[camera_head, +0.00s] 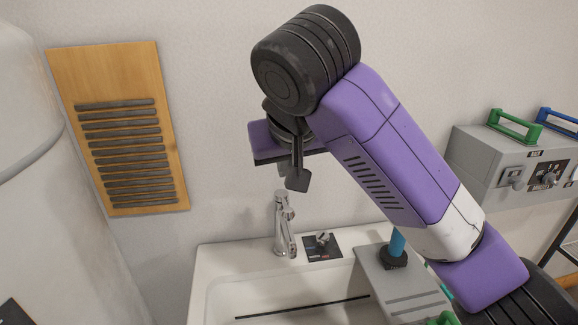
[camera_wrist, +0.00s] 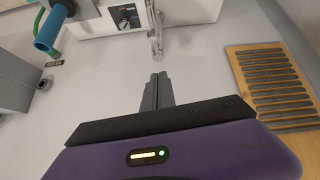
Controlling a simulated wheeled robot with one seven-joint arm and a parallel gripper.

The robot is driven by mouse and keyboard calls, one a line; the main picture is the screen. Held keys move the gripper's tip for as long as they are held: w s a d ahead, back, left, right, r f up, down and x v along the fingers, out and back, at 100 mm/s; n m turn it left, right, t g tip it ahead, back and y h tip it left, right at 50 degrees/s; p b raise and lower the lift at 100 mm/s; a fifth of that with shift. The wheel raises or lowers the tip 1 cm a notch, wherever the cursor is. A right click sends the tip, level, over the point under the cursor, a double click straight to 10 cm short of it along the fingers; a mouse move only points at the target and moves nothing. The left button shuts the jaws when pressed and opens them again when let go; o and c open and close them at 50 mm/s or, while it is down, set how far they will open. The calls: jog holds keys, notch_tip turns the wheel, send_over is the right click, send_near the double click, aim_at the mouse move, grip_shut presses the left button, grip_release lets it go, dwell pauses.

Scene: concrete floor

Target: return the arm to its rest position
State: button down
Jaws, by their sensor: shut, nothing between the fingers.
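My arm, purple, black and white, rises from the lower right in the head view and bends down at a black joint. My gripper (camera_head: 296,182) hangs from it above the sink area, in front of the pale wall. In the wrist view my gripper's dark fingers (camera_wrist: 158,80) are together, with nothing visible between them. The gripper appears clear of the faucet (camera_head: 283,224), which stands below it in the head view. The far side of the gripper is hidden in the head view.
A white sink (camera_head: 225,262) stands below, with a grey ribbed board (camera_head: 400,285) and a blue-handled item (camera_head: 397,243) at its right. A wooden slatted panel (camera_head: 121,190) hangs on the left wall. A grey box (camera_head: 480,150) with green and blue handles is at right.

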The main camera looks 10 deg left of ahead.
jog(key=w+a+r+n+t+y, duration=0.2)
jog(key=a+r+n+t+y, duration=0.15)
jog(key=a+r+y, duration=0.35)
jog(key=s+d+f+m+t+h, duration=0.2)
jog(key=s+d+f+m+t, duration=0.25)
jog(key=s+d+f, duration=0.4)
jog(key=s+d+f+m+t+h, duration=0.2)
jog(key=s+d+f+m+t, duration=0.3)
jog(key=d+f, duration=0.5)
jog(key=s+d+f+g+h, duration=0.1)
jog(key=s+d+f, duration=0.3)
jog(key=s, duration=0.6)
jog(key=s+d+f+n+g+h, duration=0.1)
jog(key=s+d+f, duration=0.4)
jog(key=s, duration=0.6)
jog(key=s+d+f+g+h, duration=0.2)
jog(key=s+d+f, duration=0.3)
jog(key=s, duration=0.6)
jog(key=shift+s+f+n+g+h, duration=0.15)
jog(key=shift+f+n+g+h, duration=0.2)
jog(key=shift+g, duration=0.45)
jog(key=shift+d, duration=0.1)
